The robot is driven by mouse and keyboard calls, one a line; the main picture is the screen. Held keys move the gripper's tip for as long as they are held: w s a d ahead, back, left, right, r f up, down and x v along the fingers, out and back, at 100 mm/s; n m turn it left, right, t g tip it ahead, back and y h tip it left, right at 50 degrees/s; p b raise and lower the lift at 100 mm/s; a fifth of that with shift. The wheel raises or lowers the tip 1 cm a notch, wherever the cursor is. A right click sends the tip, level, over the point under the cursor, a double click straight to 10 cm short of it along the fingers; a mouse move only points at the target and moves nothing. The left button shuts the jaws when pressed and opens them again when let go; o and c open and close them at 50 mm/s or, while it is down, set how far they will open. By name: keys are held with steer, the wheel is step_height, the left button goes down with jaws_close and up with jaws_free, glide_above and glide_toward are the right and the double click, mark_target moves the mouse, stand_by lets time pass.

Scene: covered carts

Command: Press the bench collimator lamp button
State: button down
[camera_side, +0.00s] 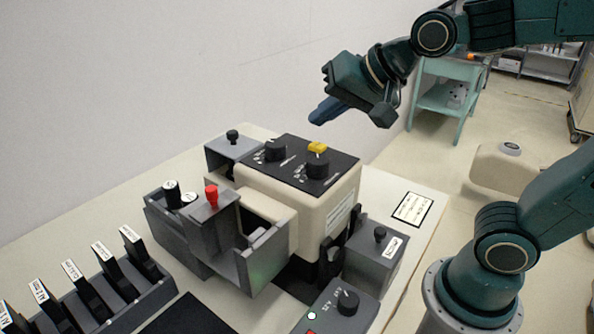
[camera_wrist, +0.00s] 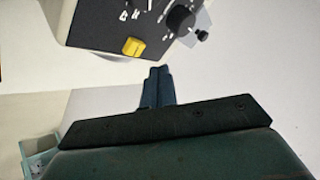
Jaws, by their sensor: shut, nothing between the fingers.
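The bench collimator (camera_side: 264,185) is a cream box with a black top panel, standing on the pale bench. A yellow button (camera_side: 317,147) sits at the panel's back edge, beside a black knob (camera_side: 317,167); the small panel labels are unreadable. In the wrist view the yellow button (camera_wrist: 134,46) shows on the panel's near edge, up and left of my fingertips. My gripper (camera_side: 317,118) is shut and empty, with its blue fingers together. It is above the panel and apart from the button. In the wrist view my fingers (camera_wrist: 158,72) point toward the collimator.
A second black knob (camera_side: 275,150) is on the panel. A red-topped knob (camera_side: 211,192) stands up at the collimator's front. A grey control box (camera_side: 335,309) and a rack of labelled plates (camera_side: 110,300) lie in front. The air around my gripper is clear.

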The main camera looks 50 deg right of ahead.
steer(key=shift+f, duration=0.95)
steer(key=shift+f, duration=0.85)
stand_by(2.5)
steer(key=shift+r, duration=0.8)
steer(key=shift+r, duration=0.1)
steer(key=shift+r, duration=2.45)
step_height(320, 180, up, 7)
glide_above(323, 147)
